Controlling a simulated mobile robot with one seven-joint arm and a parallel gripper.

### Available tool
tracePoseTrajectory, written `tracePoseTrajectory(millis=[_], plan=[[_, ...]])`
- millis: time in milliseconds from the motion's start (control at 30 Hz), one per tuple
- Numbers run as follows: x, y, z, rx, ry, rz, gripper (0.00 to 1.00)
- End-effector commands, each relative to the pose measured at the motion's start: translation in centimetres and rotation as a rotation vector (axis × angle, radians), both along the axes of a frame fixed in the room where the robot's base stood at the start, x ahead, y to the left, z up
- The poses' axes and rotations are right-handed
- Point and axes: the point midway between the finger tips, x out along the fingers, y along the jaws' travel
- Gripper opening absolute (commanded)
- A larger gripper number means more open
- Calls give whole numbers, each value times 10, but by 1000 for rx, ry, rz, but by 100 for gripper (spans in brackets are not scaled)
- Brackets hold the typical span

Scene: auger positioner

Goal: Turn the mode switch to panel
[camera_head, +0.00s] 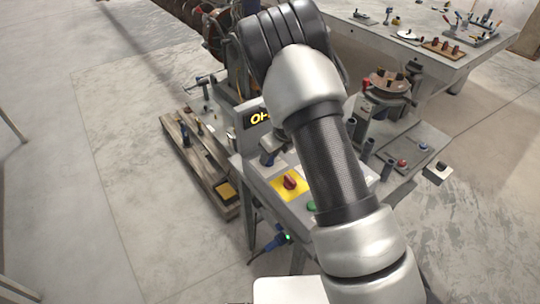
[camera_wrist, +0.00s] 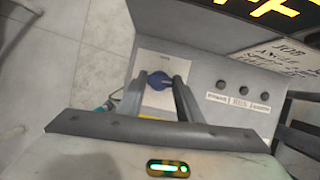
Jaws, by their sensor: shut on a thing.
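The mode switch appears to be the blue knob (camera_wrist: 158,80) on a pale square plate (camera_wrist: 150,64) in the wrist view. My gripper (camera_wrist: 160,82) reaches up to it with one finger on each side, shut on the knob. The fingers cover part of the knob's sides, and the words on its plate are too small to read. In the head view my arm hides most of this part of the panel, and I cannot make out the knob's setting there.
Right of the switch is a row of three dark buttons (camera_wrist: 245,88) above small labels (camera_wrist: 238,103). A lit yellow display (camera_wrist: 265,8) is above. A pallet (camera_head: 205,165) lies left.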

Motion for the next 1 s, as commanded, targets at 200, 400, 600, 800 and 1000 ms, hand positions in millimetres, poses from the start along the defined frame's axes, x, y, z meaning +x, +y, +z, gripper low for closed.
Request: tracePoseTrajectory(millis=[200,400,600,800,1000], plan=[[2,-3,-1,2,-1,164,10],[3,-3,-1,1,-2,354,10],[5,-4,-1,0,-2,544,10],[6,-4,-1,0,-3,735,10],[8,-4,-1,-1,-2,913,10]])
